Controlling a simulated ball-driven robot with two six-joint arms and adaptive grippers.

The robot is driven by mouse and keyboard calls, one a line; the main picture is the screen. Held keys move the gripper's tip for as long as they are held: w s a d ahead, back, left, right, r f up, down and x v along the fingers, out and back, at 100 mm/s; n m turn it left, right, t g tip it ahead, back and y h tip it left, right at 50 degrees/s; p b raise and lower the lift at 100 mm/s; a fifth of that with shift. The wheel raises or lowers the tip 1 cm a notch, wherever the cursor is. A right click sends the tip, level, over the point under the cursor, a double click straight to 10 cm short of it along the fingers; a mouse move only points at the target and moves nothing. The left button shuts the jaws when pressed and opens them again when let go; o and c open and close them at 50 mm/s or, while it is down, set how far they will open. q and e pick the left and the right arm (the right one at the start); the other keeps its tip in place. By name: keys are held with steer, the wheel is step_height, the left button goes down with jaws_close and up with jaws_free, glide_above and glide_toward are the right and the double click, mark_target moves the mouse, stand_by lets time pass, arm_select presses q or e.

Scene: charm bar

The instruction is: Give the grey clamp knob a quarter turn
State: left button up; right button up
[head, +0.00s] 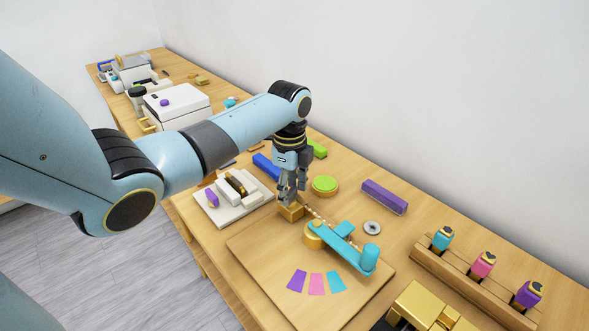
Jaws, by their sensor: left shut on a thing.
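My left gripper (291,192) points straight down at the left corner of a wooden work board (270,264). Its fingers are shut just above a small gold clamp block (289,213). The grey clamp knob is hardly told apart from the grey fingers, which close around the spot on top of the block and hide it. A fine chain (318,217) runs from the block toward a turquoise lever (340,245) on a round gold base. My right gripper is out of view.
Purple, pink and turquoise patches (316,284) mark the board's front. A grey ring (372,227) lies by the lever. A white tray (235,201) stands left, a green round pad (325,184) behind, a purple bar (384,197) and a wooden bottle rack (470,279) right.

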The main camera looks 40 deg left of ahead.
arm_select(q)
steer(key=shift+m, duration=0.3)
steer(key=m, duration=0.3)
steer(key=shift+p, duration=0.35)
steer(key=o, duration=1.1)
steer(key=shift+d, duration=0.1)
